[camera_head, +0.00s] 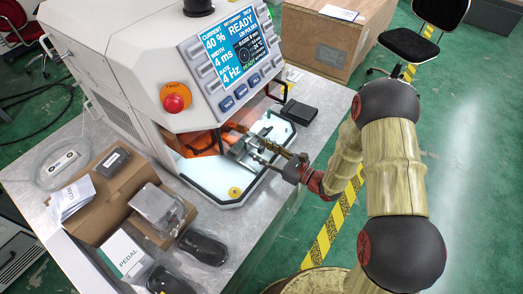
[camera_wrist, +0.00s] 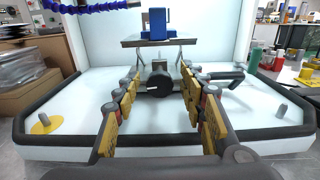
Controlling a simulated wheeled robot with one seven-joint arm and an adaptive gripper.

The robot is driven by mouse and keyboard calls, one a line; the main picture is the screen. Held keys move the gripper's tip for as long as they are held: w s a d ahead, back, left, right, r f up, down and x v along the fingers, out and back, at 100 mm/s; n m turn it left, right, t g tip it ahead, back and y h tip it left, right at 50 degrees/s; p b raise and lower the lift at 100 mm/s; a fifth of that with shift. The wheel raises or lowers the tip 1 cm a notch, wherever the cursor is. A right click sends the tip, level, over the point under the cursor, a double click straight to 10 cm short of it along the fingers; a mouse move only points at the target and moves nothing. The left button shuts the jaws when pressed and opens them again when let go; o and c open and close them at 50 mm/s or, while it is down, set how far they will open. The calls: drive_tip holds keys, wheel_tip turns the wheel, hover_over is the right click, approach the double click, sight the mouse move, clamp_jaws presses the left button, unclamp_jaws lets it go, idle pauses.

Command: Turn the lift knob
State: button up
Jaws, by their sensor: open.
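The lift knob (camera_wrist: 159,85) is a black round knob with a small white mark, on the front of the lift in the machine's work chamber. It shows between my two fingers in the wrist view. My gripper (camera_wrist: 161,78) is open, with one yellow and black finger on each side of the knob. No contact between fingers and knob is visible. In the head view my gripper (camera_head: 262,146) reaches into the chamber from the right, and I cannot make out the knob there. Above the knob is the lift's flat plate (camera_wrist: 160,42) with a blue block (camera_wrist: 158,22) on it.
The machine (camera_head: 150,70) has a screen reading READY and a red stop button (camera_head: 174,102). A black-edged tray floor (camera_wrist: 75,125) surrounds the lift. A small lever (camera_wrist: 228,77) stands right of the knob. Cardboard boxes (camera_head: 110,190) and pedals lie at the table's front left.

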drive_tip(key=shift+c, duration=0.6)
clamp_jaws()
drive_tip(key=shift+p, duration=0.3)
drive_tip(key=m+p, duration=0.3)
drive_tip(key=m, duration=0.1)
drive_tip(key=shift+r+p, duration=0.2)
drive_tip(key=shift+p, duration=0.15)
drive_tip(key=m+p, duration=0.4)
drive_tip(key=m, duration=0.1)
drive_tip(key=shift+s+p, duration=0.1)
drive_tip(key=shift+p, duration=0.2)
drive_tip(key=m+p, duration=0.3)
drive_tip(key=m, duration=0.2)
drive_tip(key=shift+m, duration=0.4)
drive_tip(key=shift+m+p, duration=1.2)
drive_tip(key=shift+m, duration=0.8)
drive_tip(key=shift+f, duration=0.1)
